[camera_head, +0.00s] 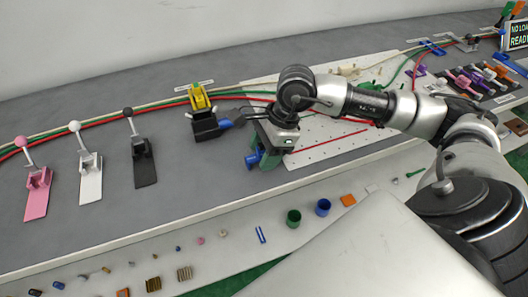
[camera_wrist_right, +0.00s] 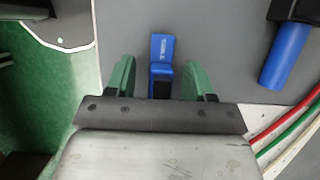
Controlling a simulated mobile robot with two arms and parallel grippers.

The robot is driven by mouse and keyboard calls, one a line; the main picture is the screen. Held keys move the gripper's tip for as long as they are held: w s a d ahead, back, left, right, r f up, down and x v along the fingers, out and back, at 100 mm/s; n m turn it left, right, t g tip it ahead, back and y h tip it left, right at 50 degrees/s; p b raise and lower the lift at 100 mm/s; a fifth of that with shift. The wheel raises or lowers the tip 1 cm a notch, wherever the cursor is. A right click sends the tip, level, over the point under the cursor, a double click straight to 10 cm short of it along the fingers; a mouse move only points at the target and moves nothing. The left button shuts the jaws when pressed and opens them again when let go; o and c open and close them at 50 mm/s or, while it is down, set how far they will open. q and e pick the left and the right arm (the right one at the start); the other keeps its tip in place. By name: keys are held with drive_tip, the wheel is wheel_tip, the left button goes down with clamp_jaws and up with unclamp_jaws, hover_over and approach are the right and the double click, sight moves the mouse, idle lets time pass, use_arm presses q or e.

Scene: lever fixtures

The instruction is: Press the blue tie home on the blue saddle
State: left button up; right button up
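A blue piece with small white lettering (camera_wrist_right: 162,50) sits between the green fingers of my right gripper (camera_wrist_right: 160,80) in the wrist view. Gaps show on both sides of it, so the gripper is open around it, not touching. Its lower end is dark. In the head view the right gripper (camera_head: 258,154) reaches down at the left edge of the white board, with blue (camera_head: 264,161) at its fingers. I cannot tell tie from saddle in this piece, nor how it is seated; my gripper hides much of it. My left gripper is not in view.
A black fixture with a blue handle (camera_head: 226,124) stands just left of the gripper; the handle also shows in the wrist view (camera_wrist_right: 285,55). Red and green cables (camera_head: 240,96) run behind. Blue strips (camera_head: 432,47) lie far right. Pink, white and black lever fixtures stand left.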

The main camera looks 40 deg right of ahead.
drive_tip(key=c, duration=1)
clamp_jaws()
drive_tip(key=shift+r, duration=0.15)
